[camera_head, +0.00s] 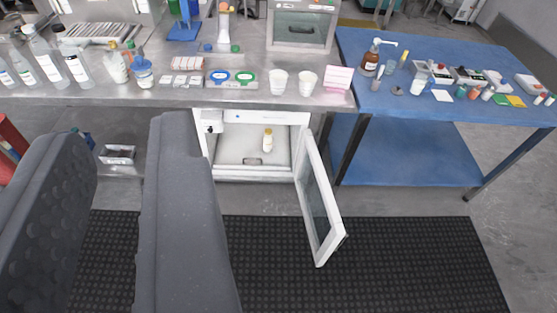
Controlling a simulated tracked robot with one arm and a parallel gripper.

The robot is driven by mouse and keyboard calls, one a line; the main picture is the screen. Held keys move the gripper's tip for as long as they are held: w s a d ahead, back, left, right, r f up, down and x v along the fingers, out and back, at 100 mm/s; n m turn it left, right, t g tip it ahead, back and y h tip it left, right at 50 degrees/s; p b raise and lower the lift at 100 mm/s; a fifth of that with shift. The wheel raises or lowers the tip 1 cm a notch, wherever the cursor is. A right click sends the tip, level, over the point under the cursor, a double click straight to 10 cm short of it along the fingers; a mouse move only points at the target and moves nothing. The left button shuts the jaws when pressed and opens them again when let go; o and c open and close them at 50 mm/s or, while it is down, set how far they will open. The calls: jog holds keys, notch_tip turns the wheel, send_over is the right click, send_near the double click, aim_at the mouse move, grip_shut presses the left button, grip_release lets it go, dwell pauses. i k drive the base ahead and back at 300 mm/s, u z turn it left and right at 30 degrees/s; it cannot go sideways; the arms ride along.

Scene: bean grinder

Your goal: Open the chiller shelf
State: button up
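The white chiller (265,116) stands under the grey metal bench, right of the picture's middle line of my fingers. Its glass-paned door (319,200) is swung wide open toward the right front. Inside, a pale shelf (230,149) with a small dark handle slot at its front bears a white bottle with a yellow cap (267,140). The shelf sits within the chiller body; how far out it is I cannot tell. My gripper (130,125) shows as two grey fingers at the lower left, apart with a gap between them, holding nothing visible. It is left of the chiller.
The metal bench (325,101) carries bottles, white cups and trays. A blue table (430,115) with small items stands at right. A small metal box (117,154) sits on the lower left shelf. The black floor mat (400,260) is clear beyond the open door.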

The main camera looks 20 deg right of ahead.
aim_at(239, 145)
jog(key=z, duration=0.1)
jog(key=i, duration=1)
jog(key=u, duration=0.05)
